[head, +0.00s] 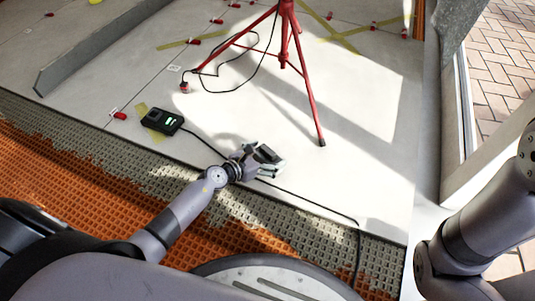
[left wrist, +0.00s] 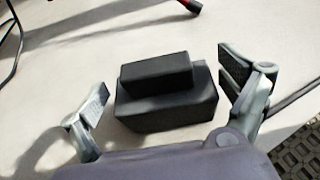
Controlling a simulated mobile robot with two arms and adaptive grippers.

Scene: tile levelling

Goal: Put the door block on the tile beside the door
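A black stepped block (left wrist: 166,92), which looks like the door block, sits on the pale tile floor (left wrist: 120,30). In the left wrist view it lies between the two spread fingers of my left gripper (left wrist: 165,76), with a gap on each side. In the head view my left gripper (head: 264,160) is low over the tile near its front edge, around the dark block (head: 267,153). The gripper is open. The doorway's frame (head: 465,100) is at the right. My right arm (head: 470,220) shows at the right edge, but its gripper is outside the view.
A red tripod (head: 286,50) stands behind the gripper. A black device with green lights (head: 161,120) is to the left, its cable (head: 310,207) running along the tile's front edge. Orange matting (head: 90,185) lies in front. Sunlit tile towards the doorway is clear.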

